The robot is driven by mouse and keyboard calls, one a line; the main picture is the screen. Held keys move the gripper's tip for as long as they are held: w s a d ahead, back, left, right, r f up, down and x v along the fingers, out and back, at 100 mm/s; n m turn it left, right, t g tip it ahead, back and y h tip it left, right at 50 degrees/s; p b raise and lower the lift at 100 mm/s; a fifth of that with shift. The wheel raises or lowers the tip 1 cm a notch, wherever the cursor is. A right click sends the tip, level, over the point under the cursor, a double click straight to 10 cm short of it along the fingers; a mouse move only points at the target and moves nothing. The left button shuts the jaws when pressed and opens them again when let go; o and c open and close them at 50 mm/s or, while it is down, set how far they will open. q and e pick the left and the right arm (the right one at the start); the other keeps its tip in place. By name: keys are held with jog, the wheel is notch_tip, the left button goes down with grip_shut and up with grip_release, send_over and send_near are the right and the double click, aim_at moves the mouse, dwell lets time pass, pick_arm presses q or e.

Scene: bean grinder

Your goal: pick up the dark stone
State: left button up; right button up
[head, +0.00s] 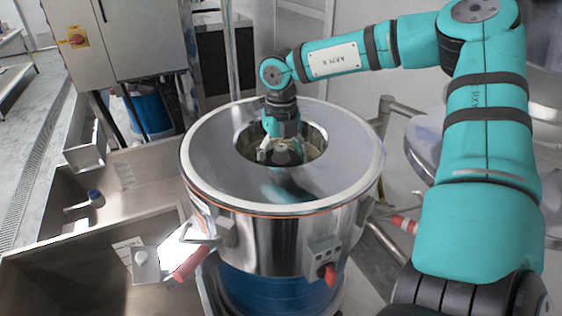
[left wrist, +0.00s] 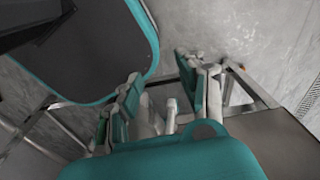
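I cannot make out the dark stone in either view. My right gripper (head: 282,152) points down into the round opening of a steel bean grinder (head: 345,160). Its fingers look spread apart, with a small grey round shape between them that I cannot identify. The lower part of the opening is partly hidden by the gripper and in shade. My left gripper (left wrist: 165,98) shows in the left wrist view, with its fingers apart and nothing held between them. It is out of sight in the head view.
The grinder's wide steel rim surrounds the opening, and a blue drum (head: 275,290) stands below it. Steel bins (head: 60,270) stand at left, a control cabinet (head: 120,40) behind them. Pipe rails (head: 400,108) are at right, near my right arm.

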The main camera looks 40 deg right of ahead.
jog(key=c, duration=0.9)
jog(key=shift+w, duration=0.1)
jog(key=shift+c, duration=0.8)
jog(key=shift+r, duration=0.2)
